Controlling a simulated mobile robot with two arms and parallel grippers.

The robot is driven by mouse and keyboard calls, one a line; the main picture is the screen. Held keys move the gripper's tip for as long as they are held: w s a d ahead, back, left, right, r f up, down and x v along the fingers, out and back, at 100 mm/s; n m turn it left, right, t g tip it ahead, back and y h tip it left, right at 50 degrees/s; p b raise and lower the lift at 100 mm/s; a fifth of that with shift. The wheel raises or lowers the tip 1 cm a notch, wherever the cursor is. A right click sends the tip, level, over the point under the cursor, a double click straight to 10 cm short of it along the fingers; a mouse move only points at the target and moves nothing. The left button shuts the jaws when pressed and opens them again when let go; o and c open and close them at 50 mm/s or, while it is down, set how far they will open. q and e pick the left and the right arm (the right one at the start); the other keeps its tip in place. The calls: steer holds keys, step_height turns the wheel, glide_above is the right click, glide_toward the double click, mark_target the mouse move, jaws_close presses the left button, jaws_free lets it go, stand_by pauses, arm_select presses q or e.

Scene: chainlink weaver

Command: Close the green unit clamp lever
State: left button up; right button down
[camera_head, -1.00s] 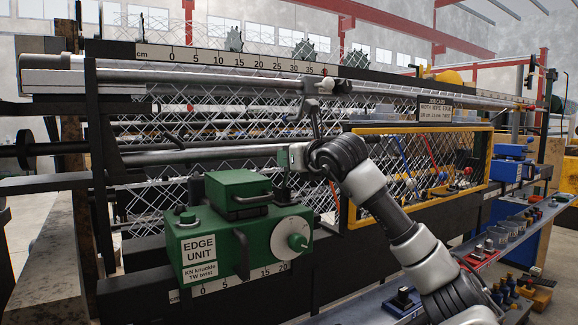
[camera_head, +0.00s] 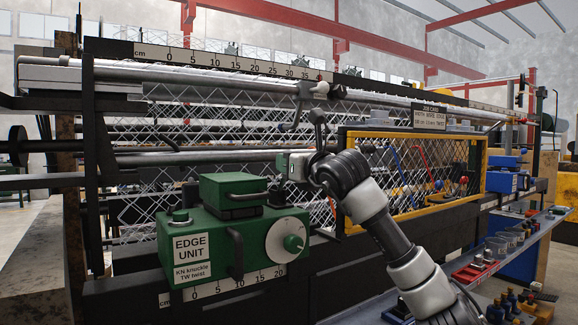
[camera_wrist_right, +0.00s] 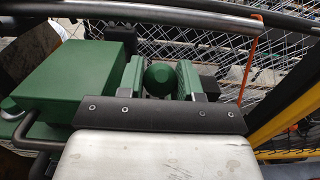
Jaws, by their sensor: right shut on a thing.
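The green edge unit (camera_head: 205,235) is mounted on the machine's front rail, with a box-shaped top, black handles and a white dial (camera_head: 287,241). My right gripper (camera_head: 284,165) is above the unit's right rear side. In the wrist view my right gripper (camera_wrist_right: 160,82) has its two green-padded fingers shut around a round green knob (camera_wrist_right: 160,74), which I take to be the clamp lever's end. The lever's shaft is mostly hidden behind the gripper and unit. The green box top (camera_wrist_right: 75,78) lies left of the fingers. My left gripper is out of view.
A metal hook (camera_head: 305,95) on the upper bar hangs close above my right wrist. A yellow-framed mesh guard (camera_head: 400,225) stands right of the gripper. Wire mesh and horizontal bars run behind it. A shelf (camera_head: 475,250) with small items is at the right.

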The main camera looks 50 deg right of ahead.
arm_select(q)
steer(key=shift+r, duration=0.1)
arm_select(e)
steer(key=shift+s+d+r, duration=0.15)
steer(key=shift+d, duration=0.1)
steer(key=c, duration=1)
jaws_free()
steer(key=shift+d, duration=0.1)
steer(key=shift+o, duration=1.1)
steer(key=shift+s+d, duration=0.1)
steer(key=shift+d, duration=0.1)
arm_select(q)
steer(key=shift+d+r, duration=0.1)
arm_select(e)
steer(key=shift+a, duration=0.1)
steer(key=shift+a, duration=0.1)
steer(key=shift+f, duration=0.2)
steer(key=shift+s+a, duration=0.1)
steer(key=shift+s, duration=0.2)
arm_select(q)
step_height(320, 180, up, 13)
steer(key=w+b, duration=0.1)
steer(key=b, duration=0.3)
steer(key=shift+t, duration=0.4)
arm_select(e)
steer(key=v, duration=1)
